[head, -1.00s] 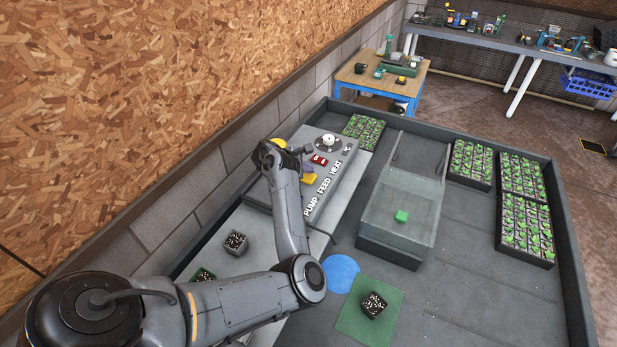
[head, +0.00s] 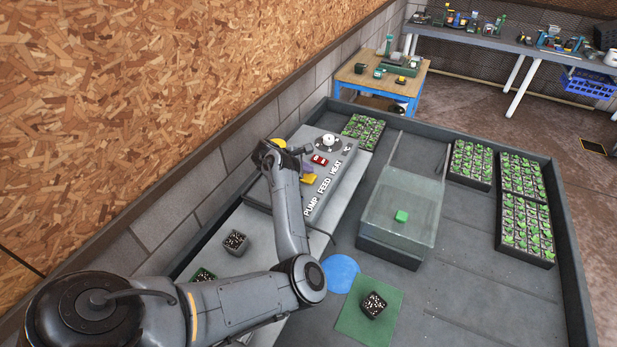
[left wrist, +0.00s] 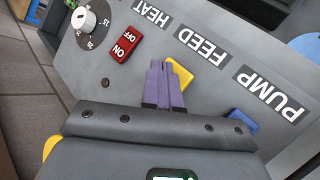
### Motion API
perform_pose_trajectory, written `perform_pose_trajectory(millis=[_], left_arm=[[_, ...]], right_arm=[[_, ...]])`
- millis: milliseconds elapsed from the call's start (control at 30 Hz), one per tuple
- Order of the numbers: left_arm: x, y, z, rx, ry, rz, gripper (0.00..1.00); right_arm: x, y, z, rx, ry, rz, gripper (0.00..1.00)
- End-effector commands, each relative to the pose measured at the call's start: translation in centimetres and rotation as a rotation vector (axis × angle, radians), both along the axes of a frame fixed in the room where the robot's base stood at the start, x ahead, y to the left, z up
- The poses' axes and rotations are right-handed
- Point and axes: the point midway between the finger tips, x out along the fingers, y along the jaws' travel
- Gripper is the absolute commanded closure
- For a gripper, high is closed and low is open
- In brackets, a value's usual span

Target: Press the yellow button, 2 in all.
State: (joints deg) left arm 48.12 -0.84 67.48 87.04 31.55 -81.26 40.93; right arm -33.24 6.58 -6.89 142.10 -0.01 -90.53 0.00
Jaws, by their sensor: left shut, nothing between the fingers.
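The yellow button (head: 309,179) sits on the grey control panel (head: 347,187), by the FEED label. In the left wrist view the yellow button (left wrist: 181,76) is partly hidden behind my left gripper's purple fingers (left wrist: 164,66). The fingers are shut together with nothing between them, their tips over or beside the button. I cannot tell whether they touch it. My right gripper is not in view.
A red ON/OFF switch (left wrist: 125,44) and a white dial (left wrist: 84,20) are on the same panel, with a blue button (left wrist: 243,121) by PUMP. A clear-sided bin (head: 400,215) holds a green block (head: 401,216). Seedling trays (head: 526,225) stand at the right.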

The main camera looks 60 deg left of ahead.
Motion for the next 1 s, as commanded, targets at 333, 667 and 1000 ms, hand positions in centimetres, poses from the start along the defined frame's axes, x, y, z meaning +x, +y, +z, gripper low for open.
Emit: perform_pose_trajectory(millis=[333, 667, 1000], left_arm=[[0.0, -0.01, -0.55, -0.001, 0.0, 0.001, 1.0], [0.01, 0.0, -0.85, 0.0, 0.0, 0.0, 1.0], [0.0, -0.01, -0.96, 0.0, 0.0, 0.0, 1.0]], right_arm=[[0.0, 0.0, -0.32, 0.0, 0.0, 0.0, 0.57], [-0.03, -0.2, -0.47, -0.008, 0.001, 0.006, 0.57], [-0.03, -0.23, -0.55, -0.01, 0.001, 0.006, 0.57]])
